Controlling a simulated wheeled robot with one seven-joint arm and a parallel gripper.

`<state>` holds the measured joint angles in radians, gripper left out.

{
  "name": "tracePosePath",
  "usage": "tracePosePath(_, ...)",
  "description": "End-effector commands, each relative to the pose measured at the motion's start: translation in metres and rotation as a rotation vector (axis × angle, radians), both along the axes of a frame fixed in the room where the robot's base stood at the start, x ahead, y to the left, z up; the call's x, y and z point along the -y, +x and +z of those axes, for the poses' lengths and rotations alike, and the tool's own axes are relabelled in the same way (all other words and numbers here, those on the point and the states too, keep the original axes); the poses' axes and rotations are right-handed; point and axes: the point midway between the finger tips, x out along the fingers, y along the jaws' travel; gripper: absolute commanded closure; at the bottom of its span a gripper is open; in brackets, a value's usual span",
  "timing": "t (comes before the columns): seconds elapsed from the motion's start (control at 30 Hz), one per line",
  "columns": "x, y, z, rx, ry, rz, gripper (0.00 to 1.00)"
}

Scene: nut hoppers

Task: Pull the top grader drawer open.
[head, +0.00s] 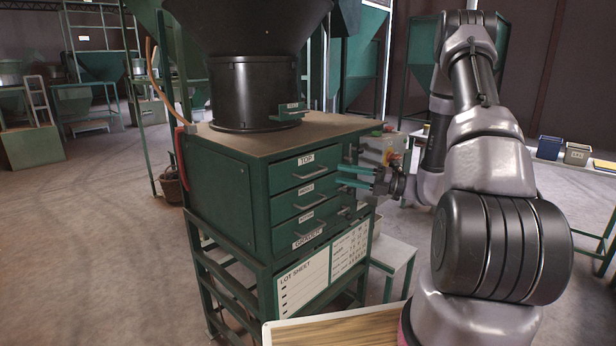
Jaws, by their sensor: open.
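The green grader cabinet (228,190) stands in the middle of the head view with several drawers stacked in its front. The top drawer (289,174) carries a "TOP" label and a grey bar handle (309,172); it looks shut. The drawers below, including the middle drawer (297,202), also look shut. My gripper (340,176) is open and empty, with green fingers pointing left towards the cabinet front. It is to the right of the top handle, at about its height, and appears apart from it. My wrist and fingers hide part of the cabinet's right side.
A black hopper (240,90) stands on the cabinet top. A lot sheet board (322,272) hangs below the drawers. A small white stool (393,257) stands right of the cabinet, and a wood-topped surface (340,330) is at the bottom.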

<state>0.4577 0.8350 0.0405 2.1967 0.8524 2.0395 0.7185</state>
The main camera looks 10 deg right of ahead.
Motion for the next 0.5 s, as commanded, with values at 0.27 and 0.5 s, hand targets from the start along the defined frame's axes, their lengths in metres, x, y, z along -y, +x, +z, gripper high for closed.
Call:
tracePosePath(0.27, 0.024, 0.018, -0.035, -0.151, 0.151, -0.127, 0.58)
tracePosePath(0.5, -0.003, 0.034, -0.029, -0.153, 0.153, -0.123, 0.58)
